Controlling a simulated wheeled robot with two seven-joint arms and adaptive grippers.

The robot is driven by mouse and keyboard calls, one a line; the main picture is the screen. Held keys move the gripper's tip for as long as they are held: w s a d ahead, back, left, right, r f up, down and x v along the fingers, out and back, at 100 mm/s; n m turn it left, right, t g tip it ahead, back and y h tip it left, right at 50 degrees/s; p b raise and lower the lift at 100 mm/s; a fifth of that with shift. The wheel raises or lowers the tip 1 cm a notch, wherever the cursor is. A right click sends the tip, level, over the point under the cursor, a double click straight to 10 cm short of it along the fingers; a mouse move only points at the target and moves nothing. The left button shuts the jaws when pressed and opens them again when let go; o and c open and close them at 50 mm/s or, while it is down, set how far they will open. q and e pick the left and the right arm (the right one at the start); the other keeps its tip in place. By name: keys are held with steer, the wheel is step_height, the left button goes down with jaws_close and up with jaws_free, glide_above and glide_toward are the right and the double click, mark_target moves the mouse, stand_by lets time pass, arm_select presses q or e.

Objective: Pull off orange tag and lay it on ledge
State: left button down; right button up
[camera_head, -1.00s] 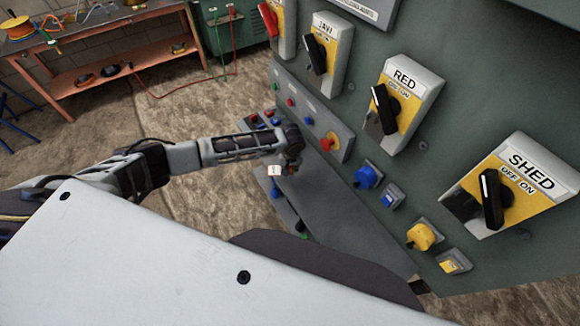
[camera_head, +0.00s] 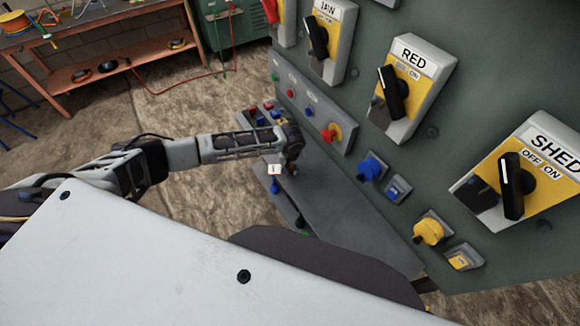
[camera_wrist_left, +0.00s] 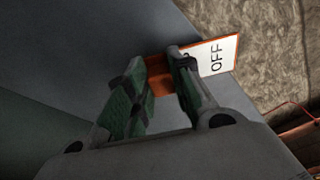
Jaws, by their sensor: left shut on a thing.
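My left gripper (camera_head: 291,168) is at the upper left end of the grey ledge (camera_head: 350,215) under the control panel. It is shut on the orange tag, whose white face (camera_head: 274,169) sticks out to the left of the fingers. In the left wrist view the fingers (camera_wrist_left: 158,65) pinch the tag (camera_wrist_left: 217,58), an orange-edged card with a white label reading OFF. Part of the tag is hidden by the finger. The ledge (camera_wrist_left: 95,35) fills the upper left of that view; I cannot tell whether the tag touches it. My right gripper is not in view.
The green panel carries yellow rotary switches (camera_head: 406,88), a red button (camera_head: 330,135), a blue plug (camera_head: 371,169) and a yellow plug (camera_head: 428,232). Small blue and green items hang along the ledge's left edge. The ledge's middle is bare. An orange workbench (camera_head: 100,55) stands behind.

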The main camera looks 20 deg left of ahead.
arm_select(q)
steer(key=shift+f, duration=0.55)
stand_by(0.8)
steer(key=c, duration=1.2)
jaws_free()
steer(key=shift+o, duration=0.2)
steer(key=shift+r, duration=0.15)
step_height(320, 180, up, 12)
steer(key=s+d, duration=0.1)
steer(key=s, duration=0.1)
steer(key=shift+f, duration=0.2)
steer(key=shift+d, duration=0.1)
